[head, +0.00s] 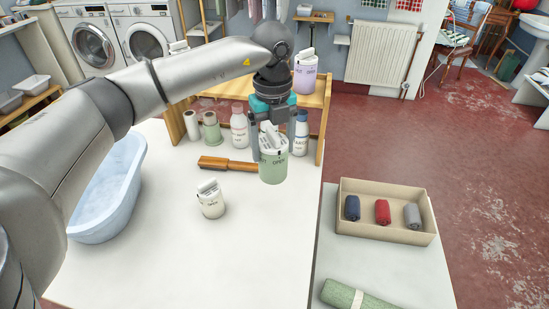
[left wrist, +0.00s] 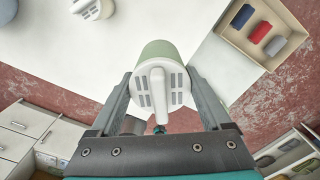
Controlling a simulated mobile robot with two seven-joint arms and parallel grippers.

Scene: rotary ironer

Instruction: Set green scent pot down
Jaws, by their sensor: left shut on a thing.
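The green scent pot (head: 273,167) has a pale green body and a white vented lid. My left gripper (head: 270,143) is shut on it from above, over the white table near its right edge. In the left wrist view the pot (left wrist: 160,52) sits between the two fingers (left wrist: 157,88), lid toward the camera. I cannot tell whether its base touches the table. My right gripper is in neither view.
Bottles (head: 239,127) line the wooden shelf behind. A blue tub (head: 110,190) is left; a tray (head: 386,233) with rolled cloths is right. The table's front is clear.

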